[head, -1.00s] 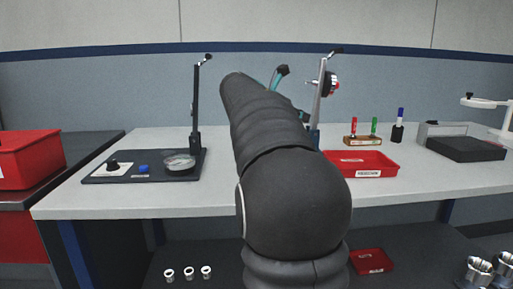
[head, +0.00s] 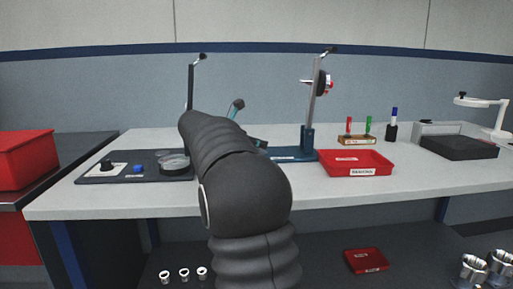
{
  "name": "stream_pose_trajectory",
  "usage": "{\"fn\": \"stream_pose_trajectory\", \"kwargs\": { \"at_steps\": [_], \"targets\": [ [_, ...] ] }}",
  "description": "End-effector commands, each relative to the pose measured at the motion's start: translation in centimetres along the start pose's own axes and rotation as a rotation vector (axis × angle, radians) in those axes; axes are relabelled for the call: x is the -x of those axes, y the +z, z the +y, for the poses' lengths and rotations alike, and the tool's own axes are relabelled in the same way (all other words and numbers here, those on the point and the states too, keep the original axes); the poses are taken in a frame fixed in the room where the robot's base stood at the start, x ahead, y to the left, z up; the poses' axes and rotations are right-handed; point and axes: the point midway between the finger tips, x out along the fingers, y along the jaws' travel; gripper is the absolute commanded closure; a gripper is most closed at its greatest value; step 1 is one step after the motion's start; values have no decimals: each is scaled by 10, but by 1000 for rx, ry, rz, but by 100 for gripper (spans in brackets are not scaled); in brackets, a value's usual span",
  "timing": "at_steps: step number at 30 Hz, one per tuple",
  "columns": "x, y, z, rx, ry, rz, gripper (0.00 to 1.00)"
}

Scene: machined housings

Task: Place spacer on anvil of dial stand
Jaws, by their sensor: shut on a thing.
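The dial stand (head: 313,95) is upright on the bench, behind and right of my arm. It has a grey column, a dark round dial with a red part near the top, and a blue foot. Its low blue base (head: 291,156) shows partly. The anvil cannot be made out. My gripper (head: 258,143) is mostly hidden behind my black-sleeved arm; only a small dark part shows, just left of the stand's foot. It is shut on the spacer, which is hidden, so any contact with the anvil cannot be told.
A red tray (head: 356,169) is right of the stand. A dark plate (head: 128,178) with a post is left.

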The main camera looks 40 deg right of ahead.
Motion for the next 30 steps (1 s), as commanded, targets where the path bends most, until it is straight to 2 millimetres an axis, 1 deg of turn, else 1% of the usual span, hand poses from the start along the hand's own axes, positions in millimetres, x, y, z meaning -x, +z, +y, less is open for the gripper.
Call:
{"fn": "stream_pose_trajectory", "kwargs": {
  "at_steps": [1,2,10,14,15,17,18,27,29,30],
  "targets": [
    [-3,-6,0,2,-1,0,100],
    [-3,-8,0,0,0,0,100],
    [-4,-8,0,-1,0,0,100],
    [-5,-12,0,0,0,1,100],
    [-5,-11,0,0,0,1,63],
    [-5,-11,0,0,1,1,48],
    [-5,-11,0,0,0,1,45],
    [-4,-10,0,-1,1,0,45],
    [-3,-7,0,-2,1,0,45],
    [1,-7,0,-1,2,0,45]
  ]
}}
